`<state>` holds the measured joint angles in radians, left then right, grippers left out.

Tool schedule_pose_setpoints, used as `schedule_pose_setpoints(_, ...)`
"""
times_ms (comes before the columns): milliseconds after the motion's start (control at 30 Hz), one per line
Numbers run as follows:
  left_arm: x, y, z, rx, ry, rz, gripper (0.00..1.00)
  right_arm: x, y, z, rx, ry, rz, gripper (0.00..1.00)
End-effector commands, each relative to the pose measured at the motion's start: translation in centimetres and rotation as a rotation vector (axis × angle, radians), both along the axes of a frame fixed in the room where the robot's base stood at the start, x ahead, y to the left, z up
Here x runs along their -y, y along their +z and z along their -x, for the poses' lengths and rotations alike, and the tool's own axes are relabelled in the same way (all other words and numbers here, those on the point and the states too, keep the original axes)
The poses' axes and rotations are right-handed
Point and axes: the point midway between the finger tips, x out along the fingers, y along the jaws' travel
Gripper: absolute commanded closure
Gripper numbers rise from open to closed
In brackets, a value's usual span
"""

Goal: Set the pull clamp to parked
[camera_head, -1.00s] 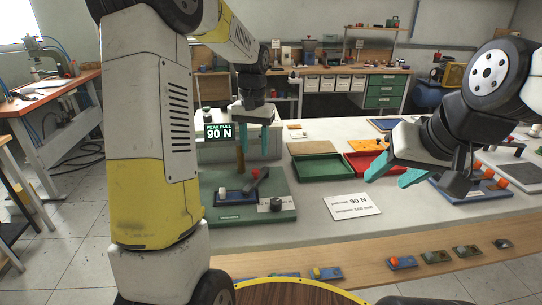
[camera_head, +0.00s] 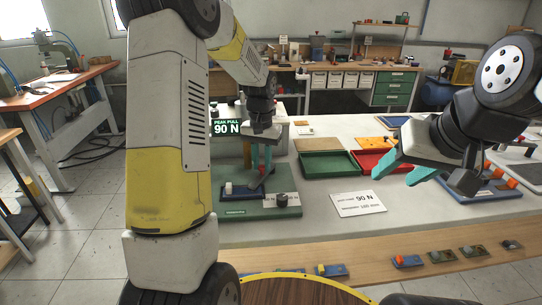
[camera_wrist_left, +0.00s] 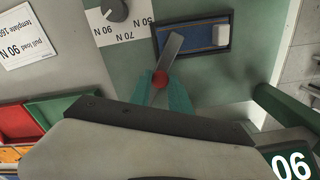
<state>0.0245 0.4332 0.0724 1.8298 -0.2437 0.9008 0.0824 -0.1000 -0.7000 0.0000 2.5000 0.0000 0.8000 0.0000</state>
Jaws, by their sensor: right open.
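The clamp unit's green base plate (camera_head: 230,212) is on the bench in front of my left arm. It carries a blue slide block (camera_head: 240,190) with a white piece, and a grey lever (camera_wrist_left: 172,48) with a red knob (camera_wrist_left: 160,78) at its end. In the left wrist view the lever slants from the blue block towards my gripper. My left gripper (camera_head: 261,162) points down over the lever; its teal fingertips sit close on both sides of the knob. In the head view the gripper hides the knob. My right gripper (camera_head: 401,170) is open and empty, above the bench at right.
A dark dial (camera_head: 282,200) with N markings is beside the lever. A peak pull display (camera_head: 226,128) reads 90 N. A white card (camera_head: 358,203), a green tray (camera_head: 326,165) and a red tray (camera_head: 370,163) lie to the right. Small blocks sit on the front ledge.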

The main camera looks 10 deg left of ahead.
Motion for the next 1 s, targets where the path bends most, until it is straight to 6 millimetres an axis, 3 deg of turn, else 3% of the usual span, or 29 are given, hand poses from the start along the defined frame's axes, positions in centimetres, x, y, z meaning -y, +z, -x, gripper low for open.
schedule_pose_setpoints(33,0.00,0.01,0.00,0.000,0.000,0.000,0.91,0.00,0.00,0.00,0.000,0.000,0.000,0.49)
schedule_pose_setpoints(100,0.00,0.02,0.00,0.000,0.000,0.000,1.00,0.00,0.00,0.00,0.000,0.000,0.000,0.49)
schedule_pose_setpoints(1000,0.01,0.06,0.00,0.000,0.000,0.000,1.00,0.00,0.00,0.00,0.000,0.000,0.000,0.49)
